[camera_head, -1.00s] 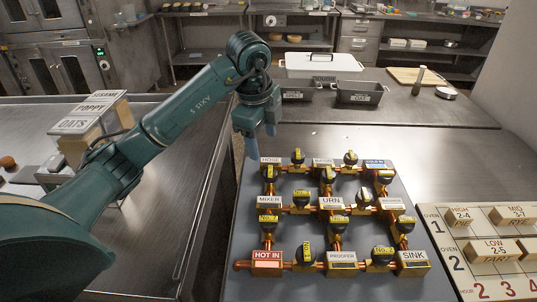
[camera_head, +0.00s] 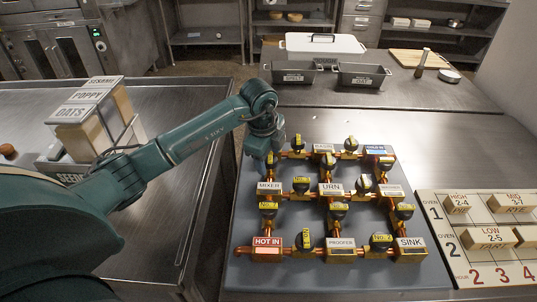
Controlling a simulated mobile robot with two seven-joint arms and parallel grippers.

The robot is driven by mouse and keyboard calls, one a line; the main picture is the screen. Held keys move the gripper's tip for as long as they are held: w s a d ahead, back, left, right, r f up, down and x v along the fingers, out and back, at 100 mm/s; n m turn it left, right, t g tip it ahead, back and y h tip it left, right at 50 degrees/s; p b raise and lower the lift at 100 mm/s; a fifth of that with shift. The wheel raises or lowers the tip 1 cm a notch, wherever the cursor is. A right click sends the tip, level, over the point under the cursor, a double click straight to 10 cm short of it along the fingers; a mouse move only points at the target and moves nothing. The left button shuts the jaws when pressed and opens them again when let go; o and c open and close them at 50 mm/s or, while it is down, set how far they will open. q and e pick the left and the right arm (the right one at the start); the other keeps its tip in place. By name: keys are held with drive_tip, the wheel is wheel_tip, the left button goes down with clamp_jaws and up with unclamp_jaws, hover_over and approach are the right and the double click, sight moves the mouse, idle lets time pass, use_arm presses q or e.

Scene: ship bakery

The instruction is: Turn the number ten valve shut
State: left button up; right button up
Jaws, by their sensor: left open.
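A grey board (camera_head: 345,272) carries a grid of copper pipes with several black-knobbed valves bearing yellow tags. The tag numbers are too small to read surely, so I cannot tell which valve is number ten. One valve (camera_head: 404,212) stands above the SINK block (camera_head: 411,246), another (camera_head: 381,242) to that block's left. My left gripper (camera_head: 261,167) is open, pointing down over the board's upper left corner, beside the upper left valve (camera_head: 271,160). It hides the corner label there. No valve is visibly between its fingers. My right gripper is not in view.
An oven board with wooden blocks (camera_head: 488,236) lies right of the valve board. Labelled boxes (camera_head: 88,115) stand on the left counter. Bare metal counter (camera_head: 440,140) lies behind the boards.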

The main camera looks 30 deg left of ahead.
use_arm(q)
drive_tip(key=shift+f, duration=0.2)
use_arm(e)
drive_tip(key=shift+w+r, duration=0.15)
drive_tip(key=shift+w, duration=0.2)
use_arm(q)
drive_tip(key=c, duration=0.7)
drive_tip(key=shift+f, duration=0.1)
drive_tip(key=shift+c, duration=1)
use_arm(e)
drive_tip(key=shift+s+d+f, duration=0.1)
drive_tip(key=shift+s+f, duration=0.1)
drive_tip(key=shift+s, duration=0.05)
